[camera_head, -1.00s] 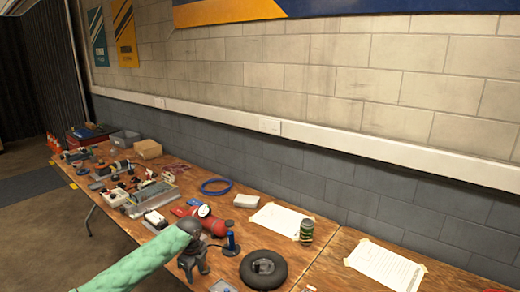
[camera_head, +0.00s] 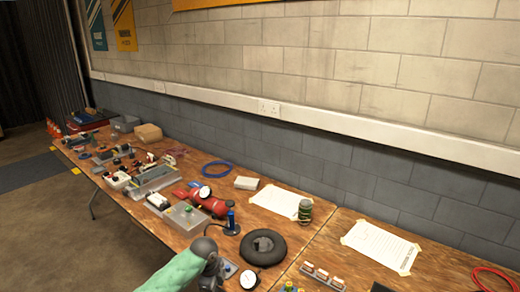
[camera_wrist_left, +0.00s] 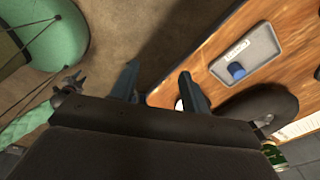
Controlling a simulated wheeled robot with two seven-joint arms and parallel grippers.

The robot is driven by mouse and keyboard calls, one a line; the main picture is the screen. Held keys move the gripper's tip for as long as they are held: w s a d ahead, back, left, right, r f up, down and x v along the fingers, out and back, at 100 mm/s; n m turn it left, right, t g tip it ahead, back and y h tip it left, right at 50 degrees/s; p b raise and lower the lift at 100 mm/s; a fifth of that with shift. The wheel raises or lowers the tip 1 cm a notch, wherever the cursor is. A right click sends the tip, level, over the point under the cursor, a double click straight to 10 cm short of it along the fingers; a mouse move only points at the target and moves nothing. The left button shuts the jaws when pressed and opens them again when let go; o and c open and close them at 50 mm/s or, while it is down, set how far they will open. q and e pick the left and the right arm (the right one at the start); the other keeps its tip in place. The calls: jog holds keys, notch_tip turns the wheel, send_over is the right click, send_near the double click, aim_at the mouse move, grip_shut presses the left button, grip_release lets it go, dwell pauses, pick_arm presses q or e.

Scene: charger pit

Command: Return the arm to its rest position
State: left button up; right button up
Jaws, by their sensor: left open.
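My left arm, in a quilted green sleeve, comes in at the bottom of the head view. Its dark gripper (camera_head: 210,280) is low in the picture, around the table's front edge. In the left wrist view the left gripper's two fingers (camera_wrist_left: 158,85) are apart with nothing between them. Floor and the table's edge lie beyond them. A dark claw-like part (camera_wrist_left: 70,85) beside a quilted green sleeve at the left of the wrist view looks like my right gripper; its jaws are unclear. The right gripper is not in the head view.
The wooden table (camera_head: 318,250) holds a black tyre (camera_head: 262,246), a green can (camera_head: 305,211), a red cylinder (camera_head: 208,204) and a blue-topped pump (camera_head: 231,224). A grey tray (camera_wrist_left: 262,48) with a blue knob lies near the fingers. Brown floor (camera_head: 55,220) is open at left.

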pick_arm(q)
jog(key=s+d+f+n+t+h, duration=0.15)
jog(key=s+n, duration=0.25)
jog(key=s, duration=0.5)
jog(key=s+d+f+n, duration=0.1)
jog(key=s+d+n, duration=0.25)
jog(key=s, duration=0.65)
jog(key=s+a+r+n+t+y, duration=0.1)
jog(key=s+a+r+n, duration=0.1)
jog(key=s+a+n, duration=0.55)
jog(key=s+a+r+n+y, duration=0.2)
jog(key=s+a+n, duration=0.15)
jog(key=s, duration=0.75)
jog(key=s+d+f+x, duration=0.1)
jog(key=s+x, duration=0.1)
jog(key=x, duration=1)
jog(key=s+d+x, duration=0.1)
jog(key=s+x, duration=0.2)
jog(key=x, duration=1)
jog(key=s+f, duration=0.4)
jog(key=f, duration=0.8)
jog(key=s+f+g, duration=0.1)
jog(key=s+f, duration=0.3)
jog(key=f, duration=0.7)
jog(key=shift+f+h, duration=0.35)
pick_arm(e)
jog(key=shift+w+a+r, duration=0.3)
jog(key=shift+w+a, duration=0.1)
